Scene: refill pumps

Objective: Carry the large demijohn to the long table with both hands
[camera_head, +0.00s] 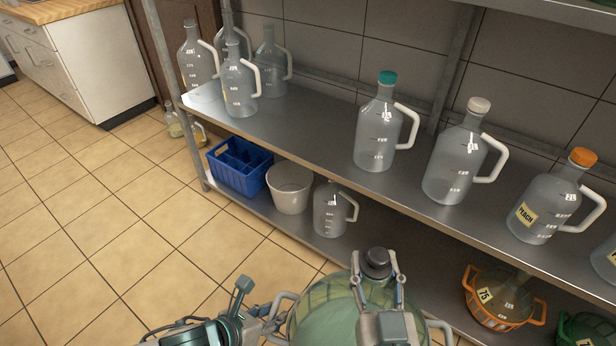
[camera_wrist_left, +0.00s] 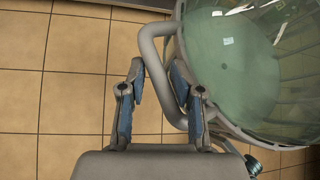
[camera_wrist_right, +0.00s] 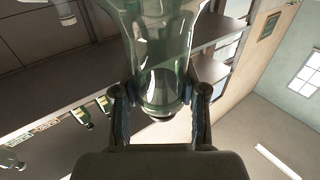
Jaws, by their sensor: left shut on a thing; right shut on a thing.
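The large demijohn (camera_head: 325,318) is green glass with a dark cap (camera_head: 377,262) and a grey frame with side handles. It is at the bottom of the head view, its lower part cut off. My left gripper (camera_head: 270,318) is shut on the demijohn's left handle; the handle loop (camera_wrist_left: 152,45) passes between its fingers in the left wrist view. My right gripper (camera_head: 378,285) is shut on the demijohn's neck just below the cap, with a finger on each side; the neck also shows in the right wrist view (camera_wrist_right: 160,85). I cannot identify the long table.
A metal shelf rack (camera_head: 300,130) stands ahead, holding several clear handled bottles. Its lower shelf has a blue crate (camera_head: 238,168), a white bucket (camera_head: 290,187) and an orange-basketed demijohn (camera_head: 503,298). A white cabinet (camera_head: 80,60) stands far left.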

